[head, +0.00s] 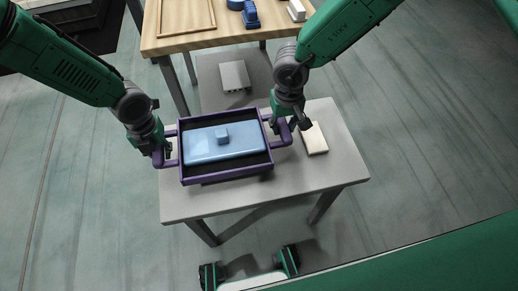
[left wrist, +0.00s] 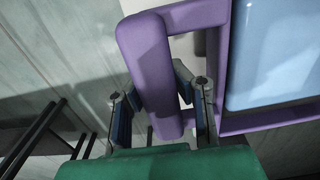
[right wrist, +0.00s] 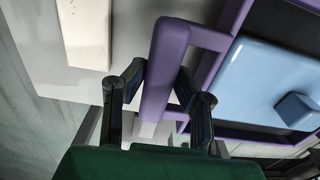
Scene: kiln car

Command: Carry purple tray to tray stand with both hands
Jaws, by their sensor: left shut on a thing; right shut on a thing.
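The purple tray (head: 228,175) is level over the grey table, with a light blue lidded dish (head: 225,142) inside it. Its side handles stick out left and right. My left gripper (head: 160,152) is shut on the left handle, whose purple bar also shows between the fingers in the left wrist view (left wrist: 160,75). My right gripper (head: 290,126) is shut on the right handle, also seen between the fingers in the right wrist view (right wrist: 165,65). A dark patch shows under the tray's front edge; I cannot tell whether the tray touches the table. I cannot tell which thing is the tray stand.
The grey table (head: 325,174) has bare room at its front and right. A cream block (head: 314,138) lies right of the tray, near my right gripper. Behind stands a wooden table (head: 228,30) with a framed rectangle, blue items and a white block. A grey box (head: 234,76) sits below it.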

